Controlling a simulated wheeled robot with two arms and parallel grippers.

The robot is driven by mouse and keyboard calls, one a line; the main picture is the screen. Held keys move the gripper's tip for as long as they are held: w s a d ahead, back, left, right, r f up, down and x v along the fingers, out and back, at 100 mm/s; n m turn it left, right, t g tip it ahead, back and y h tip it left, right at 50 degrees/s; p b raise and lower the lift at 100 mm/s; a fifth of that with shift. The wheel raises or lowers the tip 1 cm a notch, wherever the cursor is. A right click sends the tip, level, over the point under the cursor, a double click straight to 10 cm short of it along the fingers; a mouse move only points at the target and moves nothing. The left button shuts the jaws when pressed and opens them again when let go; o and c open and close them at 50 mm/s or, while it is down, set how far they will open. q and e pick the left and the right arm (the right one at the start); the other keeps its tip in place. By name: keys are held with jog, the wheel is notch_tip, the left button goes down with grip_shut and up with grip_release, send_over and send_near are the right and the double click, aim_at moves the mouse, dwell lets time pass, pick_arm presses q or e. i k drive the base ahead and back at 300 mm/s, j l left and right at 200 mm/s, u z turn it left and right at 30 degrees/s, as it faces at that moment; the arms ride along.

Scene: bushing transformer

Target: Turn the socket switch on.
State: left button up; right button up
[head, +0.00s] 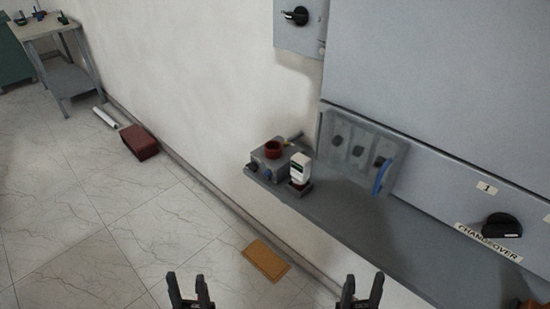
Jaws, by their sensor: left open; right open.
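A grey box with a red round socket (273,150) on top sits at the left end of a grey wall shelf. A grey wall box with a black rotary knob (297,16) is higher up at the top centre. I cannot tell for sure which of these carries the socket switch. My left gripper (188,288) is open and empty at the bottom edge, left of centre. My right gripper (362,289) is open and empty at the bottom edge, right of centre. Both are apart from the shelf and the boxes.
A white handheld device (300,169) stands on the shelf (400,232), beside a clear panel with a blue handle (382,178). A large grey cabinet with a black changeover knob (502,225) is at right. A brown mat (266,260) and a red box (139,142) lie on the floor.

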aim_at(253, 167)
jog(key=i+j+u, duration=0.65)
jog(key=u, duration=0.15)
